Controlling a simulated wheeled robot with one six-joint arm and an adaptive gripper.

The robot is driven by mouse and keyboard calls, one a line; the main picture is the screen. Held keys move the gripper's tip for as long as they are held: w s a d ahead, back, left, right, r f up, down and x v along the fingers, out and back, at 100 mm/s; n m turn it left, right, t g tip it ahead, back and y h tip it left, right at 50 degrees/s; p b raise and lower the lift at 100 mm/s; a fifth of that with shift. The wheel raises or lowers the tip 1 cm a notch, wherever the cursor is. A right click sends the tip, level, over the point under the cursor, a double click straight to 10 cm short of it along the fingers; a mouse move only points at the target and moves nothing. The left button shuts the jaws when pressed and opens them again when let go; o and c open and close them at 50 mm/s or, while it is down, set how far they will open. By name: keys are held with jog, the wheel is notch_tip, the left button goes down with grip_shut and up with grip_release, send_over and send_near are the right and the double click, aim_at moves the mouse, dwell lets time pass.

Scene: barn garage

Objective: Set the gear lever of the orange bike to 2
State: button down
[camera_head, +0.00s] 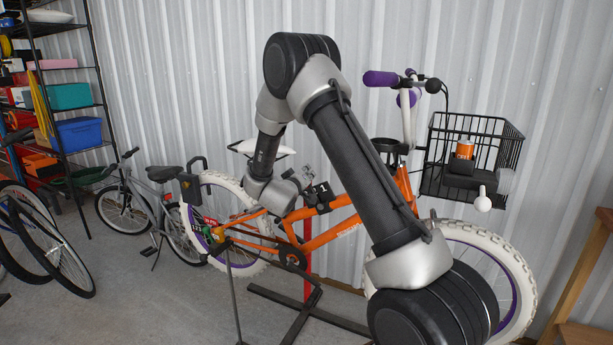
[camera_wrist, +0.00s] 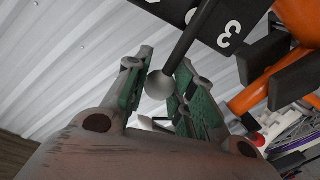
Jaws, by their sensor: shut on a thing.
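The orange bike (camera_head: 330,233) stands upright with white tyres and purple rims, partly hidden behind my arm. Its black gear plate (camera_head: 324,191) on the frame shows a white 1. In the wrist view the gear plate (camera_wrist: 180,10) shows white digits, one looking like a 3. The gear lever (camera_wrist: 191,45) is a dark rod ending in a grey ball knob (camera_wrist: 160,85). My gripper (camera_wrist: 165,61) has its green-padded fingers on either side of the knob, shut on the lever. In the head view my gripper (camera_head: 305,181) is beside the gear plate. Which number the lever points to is unclear.
A grey bike (camera_head: 141,194) and shelves (camera_head: 75,110) stand at left. A wooden table (camera_head: 572,275) is at right. A corrugated wall (camera_head: 200,90) is close behind.

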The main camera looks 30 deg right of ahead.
jog(key=c, duration=1.2)
grip_release()
jog(key=shift+o, duration=0.2)
jog(key=v, duration=1.2)
jog(key=shift+s+a+f, duration=0.1)
jog(key=shift+f, duration=0.05)
